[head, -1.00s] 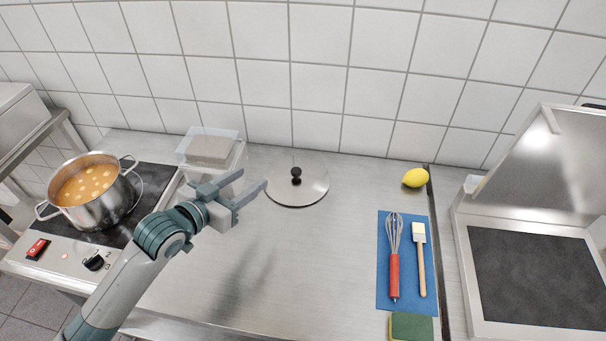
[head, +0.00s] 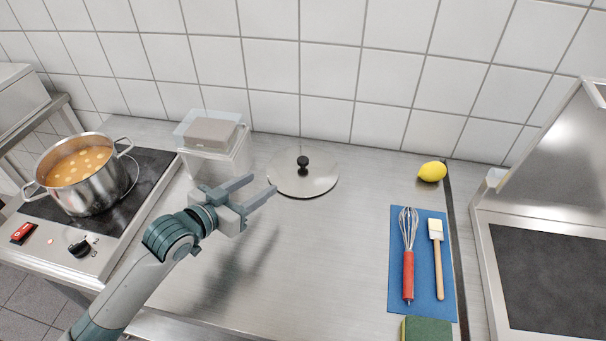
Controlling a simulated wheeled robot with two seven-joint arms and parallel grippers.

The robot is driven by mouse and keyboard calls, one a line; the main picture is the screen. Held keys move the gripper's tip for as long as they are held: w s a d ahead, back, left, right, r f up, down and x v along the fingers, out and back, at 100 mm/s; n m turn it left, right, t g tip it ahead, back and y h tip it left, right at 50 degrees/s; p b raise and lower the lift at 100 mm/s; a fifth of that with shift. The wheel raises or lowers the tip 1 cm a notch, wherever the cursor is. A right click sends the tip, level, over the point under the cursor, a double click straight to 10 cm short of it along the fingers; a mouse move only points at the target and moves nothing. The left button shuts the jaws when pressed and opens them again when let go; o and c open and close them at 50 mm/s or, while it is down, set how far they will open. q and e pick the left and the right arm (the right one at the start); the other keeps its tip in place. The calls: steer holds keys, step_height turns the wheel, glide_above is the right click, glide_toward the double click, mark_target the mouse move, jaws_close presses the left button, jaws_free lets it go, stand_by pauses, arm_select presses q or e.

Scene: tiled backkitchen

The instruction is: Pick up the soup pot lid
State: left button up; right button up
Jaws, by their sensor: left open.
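The soup pot lid (head: 318,184) is a round steel disc with a black knob (head: 303,162). It lies flat on the steel counter near the tiled wall, in the middle of the head view. My left gripper (head: 264,187) is open and empty, to the left of the lid and a little nearer to me. Its fingers point right and slightly away, towards the lid. They look apart from the knob. The soup pot (head: 92,190) stands without a lid on the hob at the left, full of orange soup. My right gripper is not in view.
A clear container with a grey-brown lid (head: 210,133) stands left of the lid. At the right are a lemon (head: 432,171), a blue mat (head: 421,268) with a whisk (head: 408,262) and brush (head: 437,262), and a sponge (head: 427,329). The middle counter is clear.

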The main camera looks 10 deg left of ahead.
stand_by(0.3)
arm_select(q)
steer(key=shift+w+d+f, duration=0.1)
steer(key=shift+w+d, duration=0.15)
steer(key=shift+w, duration=0.3)
steer(key=p, duration=0.2)
glide_above(287, 182)
steer(key=f, duration=0.3)
steer(key=shift+s+a, duration=0.2)
steer(key=shift+s, duration=0.1)
steer(key=shift+w+d+f, duration=0.1)
steer(key=shift+w+f, duration=0.05)
steer(key=shift+w, duration=0.15)
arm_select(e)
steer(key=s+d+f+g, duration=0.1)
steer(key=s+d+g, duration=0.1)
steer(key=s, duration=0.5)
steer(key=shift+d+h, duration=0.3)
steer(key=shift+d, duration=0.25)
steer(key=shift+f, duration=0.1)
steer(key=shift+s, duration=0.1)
